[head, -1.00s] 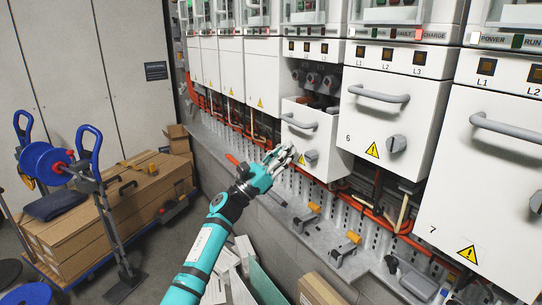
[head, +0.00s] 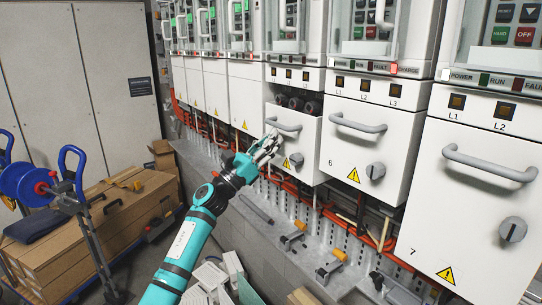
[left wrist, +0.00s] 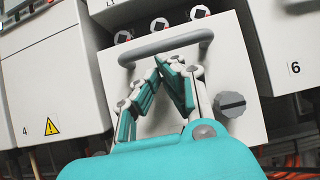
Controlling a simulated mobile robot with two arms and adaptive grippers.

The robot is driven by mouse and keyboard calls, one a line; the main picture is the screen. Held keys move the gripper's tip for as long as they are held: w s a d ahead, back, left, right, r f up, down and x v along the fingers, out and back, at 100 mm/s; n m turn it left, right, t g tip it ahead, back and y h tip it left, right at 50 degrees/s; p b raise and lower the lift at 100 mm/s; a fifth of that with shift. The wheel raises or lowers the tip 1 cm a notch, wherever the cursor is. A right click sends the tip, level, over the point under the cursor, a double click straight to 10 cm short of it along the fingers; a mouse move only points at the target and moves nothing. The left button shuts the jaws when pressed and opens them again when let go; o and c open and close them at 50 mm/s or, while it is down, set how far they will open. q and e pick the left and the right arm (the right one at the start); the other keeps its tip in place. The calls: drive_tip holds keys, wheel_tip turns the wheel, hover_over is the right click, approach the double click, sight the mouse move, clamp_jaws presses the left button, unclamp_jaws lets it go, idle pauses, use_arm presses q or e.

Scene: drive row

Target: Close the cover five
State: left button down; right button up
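Cover five (head: 309,150) is the white panel between cover four and cover six, with a grey bar handle (head: 284,126), a warning triangle and a grey knob (head: 297,159). A dark gap with round parts shows above its top edge in the head view, so it stands partly open. My right gripper is out of view.
Cover six (head: 350,135) and cover seven (head: 478,180) hang to the right, flush. Cover four (head: 246,98) is at the left. A grey ledge with clamps (head: 292,236) and orange cables runs below. A cart with cardboard boxes (head: 95,240) stands at left.

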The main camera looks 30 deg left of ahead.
use_arm(q)
wheel_tip(320, 180, up, 6)
drive_tip(key=p, duration=0.1)
drive_tip(key=shift+r, duration=0.2)
drive_tip(key=shift+s+a, duration=0.1)
drive_tip(key=s+a+f+b, duration=0.3)
drive_tip(key=s+f+b, duration=0.5)
drive_tip(key=f+b, duration=0.1)
drive_tip(key=shift+a+f+b, duration=0.15)
drive_tip(key=shift+f+b, duration=0.25)
drive_tip(key=shift+f, duration=0.25)
